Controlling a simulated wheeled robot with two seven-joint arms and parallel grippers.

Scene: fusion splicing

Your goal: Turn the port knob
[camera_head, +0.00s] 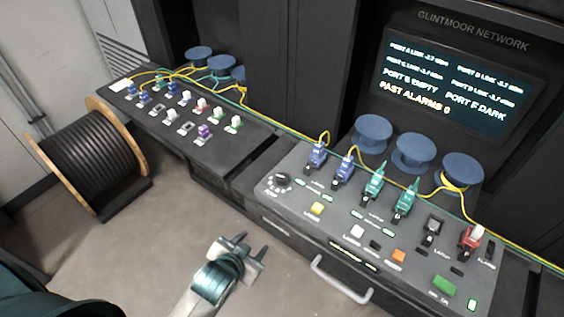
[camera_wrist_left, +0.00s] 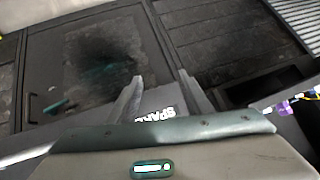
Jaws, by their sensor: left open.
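The port knob appears to be the round black dial (camera_head: 282,180) at the left end of the right console (camera_head: 290,212), with pale marks around it. My left gripper (camera_head: 251,246) is open and empty, in front of the console and below the knob in the head view. It is clear of the knob. In the left wrist view its two fingers (camera_wrist_left: 158,82) stand apart with nothing between them. My right gripper is not in view.
The console carries several plugs, coloured buttons and a front handle (camera_head: 340,280). A screen (camera_head: 450,85) reads "PORT E EMPTY", "PORT F DARK" and "PAST ALARMS 0". Blue spools (camera_head: 413,152) and yellow and green cables lie behind. A cable drum (camera_head: 92,158) stands left; floor between is clear.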

